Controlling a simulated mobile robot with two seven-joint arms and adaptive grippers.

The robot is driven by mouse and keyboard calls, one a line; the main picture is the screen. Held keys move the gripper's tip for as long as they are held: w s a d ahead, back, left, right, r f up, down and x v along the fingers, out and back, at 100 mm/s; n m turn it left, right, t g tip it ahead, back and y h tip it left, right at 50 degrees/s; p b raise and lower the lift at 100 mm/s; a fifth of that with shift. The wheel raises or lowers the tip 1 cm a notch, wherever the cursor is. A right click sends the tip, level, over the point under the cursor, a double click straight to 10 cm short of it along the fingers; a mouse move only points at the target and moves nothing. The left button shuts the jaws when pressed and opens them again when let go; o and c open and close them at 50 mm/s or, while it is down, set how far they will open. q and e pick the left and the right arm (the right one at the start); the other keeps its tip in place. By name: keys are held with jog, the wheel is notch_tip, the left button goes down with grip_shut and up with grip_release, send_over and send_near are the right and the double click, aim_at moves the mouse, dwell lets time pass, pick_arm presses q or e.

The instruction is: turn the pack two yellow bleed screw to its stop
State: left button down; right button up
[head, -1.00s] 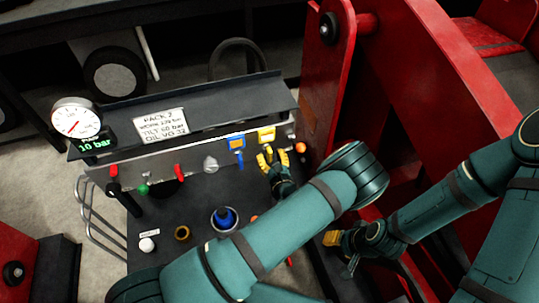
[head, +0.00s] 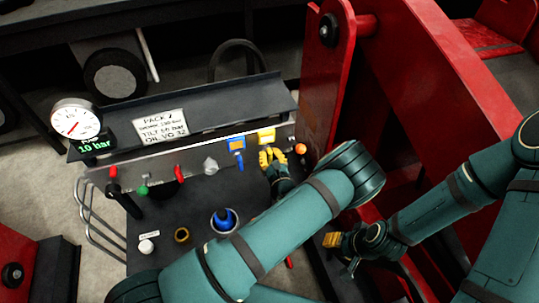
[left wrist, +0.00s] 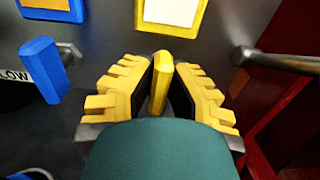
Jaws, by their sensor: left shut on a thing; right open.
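The yellow bleed screw (left wrist: 161,75) shows in the left wrist view as an upright yellow handle between the finger pads of my left gripper (left wrist: 160,88). The gripper is shut on it. In the head view my left gripper (head: 272,155) is at the panel just below a yellow-framed plate (head: 266,135), and its fingers hide the screw. The sign of pack two (head: 161,125) stands on the shelf behind. My right gripper (head: 338,246) is open at the lower right, apart from the panel, partly hidden by my arm.
A blue handle (left wrist: 45,68) hangs left of the yellow one, and an orange knob (head: 301,149) sits to the right. Red levers, a grey knob (head: 210,166) and a blue-topped fitting (head: 223,219) are further left. The gauge (head: 75,120) display reads 10 bar. A red frame (head: 325,90) rises at right.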

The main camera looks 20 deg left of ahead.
pick_arm(q)
jog(key=shift+m, duration=0.3)
jog(key=m+p, duration=0.1)
jog(key=m, duration=0.2)
jog(key=shift+w+d+r+p, duration=0.1)
jog(key=shift+p, duration=0.25)
jog(key=m+p, duration=0.1)
jog(key=m, duration=0.4)
jog(key=shift+d, duration=0.1)
jog(key=m, duration=0.4)
jog(key=shift+w+f+m+p, duration=0.1)
jog(key=shift+f+m+p, duration=0.1)
jog(key=shift+m+p, duration=0.15)
jog(key=m, duration=0.4)
jog(key=shift+f+m, duration=0.15)
jog(key=shift+m, duration=0.1)
jog(key=c, duration=1)
grip_release()
jog(key=shift+o, duration=0.2)
